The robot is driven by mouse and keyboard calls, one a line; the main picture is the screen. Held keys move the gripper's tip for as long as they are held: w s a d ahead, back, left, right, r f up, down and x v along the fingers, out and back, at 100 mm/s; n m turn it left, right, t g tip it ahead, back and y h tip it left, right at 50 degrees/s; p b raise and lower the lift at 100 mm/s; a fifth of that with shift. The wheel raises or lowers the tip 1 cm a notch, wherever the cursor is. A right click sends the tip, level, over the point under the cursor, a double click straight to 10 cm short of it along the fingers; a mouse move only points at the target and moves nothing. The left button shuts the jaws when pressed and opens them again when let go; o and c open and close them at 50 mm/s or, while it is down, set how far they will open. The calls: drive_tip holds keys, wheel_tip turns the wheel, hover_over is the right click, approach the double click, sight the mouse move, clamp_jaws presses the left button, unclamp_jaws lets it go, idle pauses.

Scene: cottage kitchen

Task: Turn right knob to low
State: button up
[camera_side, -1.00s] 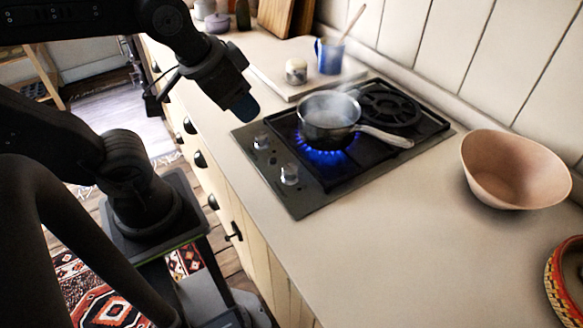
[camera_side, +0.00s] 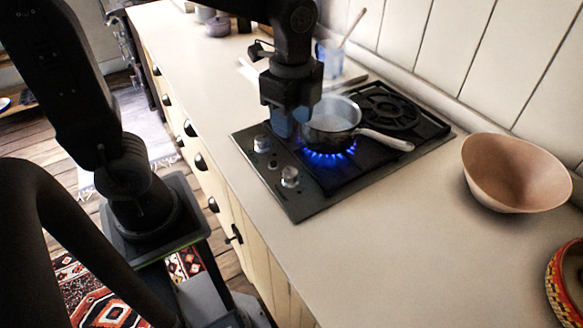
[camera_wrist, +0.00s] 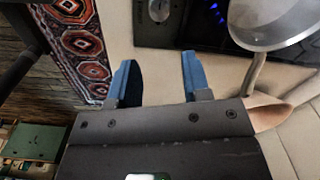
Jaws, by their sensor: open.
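The black cooktop (camera_side: 330,190) has two silver knobs on its front strip. The right knob (camera_side: 290,176) is the nearer one in the side view; a knob, seemingly this one, also shows at the top edge of the wrist view (camera_wrist: 159,10). The left knob (camera_side: 261,143) is farther back. Their pointer settings are too small to read. My gripper (camera_side: 290,124) hangs pointing down above the cooktop's front, beside the saucepan and above the left knob's side. In the wrist view its blue fingers (camera_wrist: 158,62) are apart and empty, not touching the knob.
A steaming saucepan (camera_side: 331,122) sits over a blue flame (camera_side: 329,157), its handle pointing right. The rear burner (camera_side: 388,108) is empty. A pinkish bowl (camera_side: 515,174) stands on the counter (camera_side: 390,240) at right. The counter between cooktop and bowl is clear.

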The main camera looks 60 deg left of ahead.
sight(292, 172)
wheel_tip(292, 172, down, 13)
drive_tip(key=shift+r, duration=0.1)
idle(0.3)
drive_tip(key=c, duration=0.6)
drive_tip(key=shift+c, duration=0.2)
